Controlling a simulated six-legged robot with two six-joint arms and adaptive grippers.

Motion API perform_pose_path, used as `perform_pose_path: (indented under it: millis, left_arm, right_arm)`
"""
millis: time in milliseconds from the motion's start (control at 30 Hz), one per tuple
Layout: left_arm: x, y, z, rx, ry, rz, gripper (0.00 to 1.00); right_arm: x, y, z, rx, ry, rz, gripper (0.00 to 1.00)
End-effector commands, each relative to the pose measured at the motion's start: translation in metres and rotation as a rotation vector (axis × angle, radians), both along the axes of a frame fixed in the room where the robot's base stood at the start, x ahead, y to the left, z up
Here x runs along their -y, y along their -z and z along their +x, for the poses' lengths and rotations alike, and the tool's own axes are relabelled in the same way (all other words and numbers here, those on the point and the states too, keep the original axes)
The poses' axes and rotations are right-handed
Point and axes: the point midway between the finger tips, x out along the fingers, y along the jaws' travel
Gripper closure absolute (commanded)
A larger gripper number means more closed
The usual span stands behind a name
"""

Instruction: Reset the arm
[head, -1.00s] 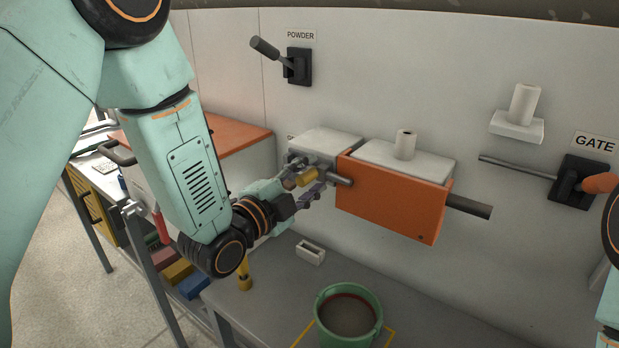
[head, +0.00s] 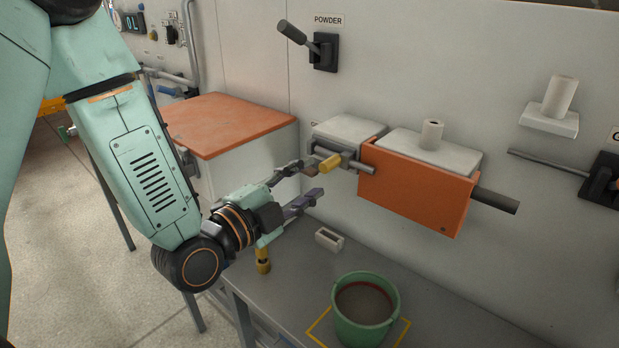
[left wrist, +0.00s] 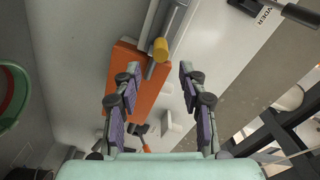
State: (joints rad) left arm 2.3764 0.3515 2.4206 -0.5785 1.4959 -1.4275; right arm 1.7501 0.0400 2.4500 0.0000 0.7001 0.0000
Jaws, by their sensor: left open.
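My left gripper (head: 308,180) is open and empty in the head view, its two fingers apart, just left of the orange box (head: 420,192) on the wall. The yellow-handled rod (head: 329,164) sticks out on the left side of that box, close to the upper finger and not between the fingers as far as I can see. In the left wrist view the open fingers (left wrist: 160,78) have the orange box (left wrist: 138,72) behind them, and the yellow handle (left wrist: 160,50) lies beyond the tips. My right gripper is not in view.
A green bucket (head: 365,335) stands on the grey table (head: 430,325) inside a yellow outline. A small white block (head: 329,239) and a yellow cylinder (head: 263,262) stand nearby. The POWDER lever (head: 322,50) is on the wall above. An orange-topped cabinet (head: 217,122) is behind my forearm.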

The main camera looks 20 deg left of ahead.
Motion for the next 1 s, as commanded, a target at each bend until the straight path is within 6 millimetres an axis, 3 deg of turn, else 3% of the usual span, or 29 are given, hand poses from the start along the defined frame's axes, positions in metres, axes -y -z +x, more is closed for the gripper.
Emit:
perform_pose_path:
  millis: [733,867,1000]
  left_arm:
    - [0.000,0.001,0.000,-0.022,0.001,-0.042,0.58]
    - [-0.002,0.019,-0.001,-0.164,-0.019,-0.195,0.58]
    - [-0.010,0.059,-0.006,-0.417,-0.118,-0.422,0.58]
  right_arm:
    - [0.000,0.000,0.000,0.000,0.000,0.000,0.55]
    - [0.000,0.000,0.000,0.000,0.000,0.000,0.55]
    - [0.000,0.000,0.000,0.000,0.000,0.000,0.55]
